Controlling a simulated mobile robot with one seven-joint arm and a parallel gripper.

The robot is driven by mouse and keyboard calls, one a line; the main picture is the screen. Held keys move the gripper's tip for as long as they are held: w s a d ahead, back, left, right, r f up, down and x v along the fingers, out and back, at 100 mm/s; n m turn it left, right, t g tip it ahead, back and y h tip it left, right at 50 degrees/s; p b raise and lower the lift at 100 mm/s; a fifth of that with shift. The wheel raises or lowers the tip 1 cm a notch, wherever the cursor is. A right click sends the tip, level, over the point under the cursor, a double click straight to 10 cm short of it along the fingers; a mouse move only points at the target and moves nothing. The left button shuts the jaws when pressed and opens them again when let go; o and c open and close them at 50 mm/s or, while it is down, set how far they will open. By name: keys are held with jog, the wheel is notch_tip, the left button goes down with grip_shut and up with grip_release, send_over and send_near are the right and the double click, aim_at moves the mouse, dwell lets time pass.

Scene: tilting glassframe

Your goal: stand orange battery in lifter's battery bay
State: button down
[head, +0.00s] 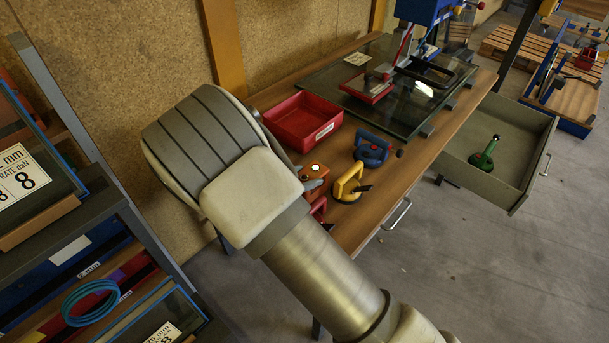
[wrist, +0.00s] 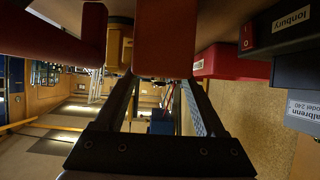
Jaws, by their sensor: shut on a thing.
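In the wrist view the battery (wrist: 165,38) is an upright orange-red block between the fingers. My gripper (head: 316,185) is shut on it; the wrist view shows a finger on each side (wrist: 164,80). On the glass sheet farther back stands equipment with a red tray-like part (head: 367,88) and a dark frame (head: 440,72), perhaps the lifter. I cannot make out its battery bay.
A red bin (head: 303,121) stands behind the battery. Blue (head: 372,149) and yellow (head: 349,184) suction cups stand to its right. The glass sheet (head: 410,115) covers the bench's far part. An open drawer (head: 515,140) holds a green cup.

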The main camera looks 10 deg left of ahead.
grip_release()
jog(key=shift+f, duration=0.1)
jog(key=shift+r, duration=0.2)
jog(key=p+v, duration=0.1)
jog(key=v, duration=1.1)
jog(key=shift+f, duration=0.1)
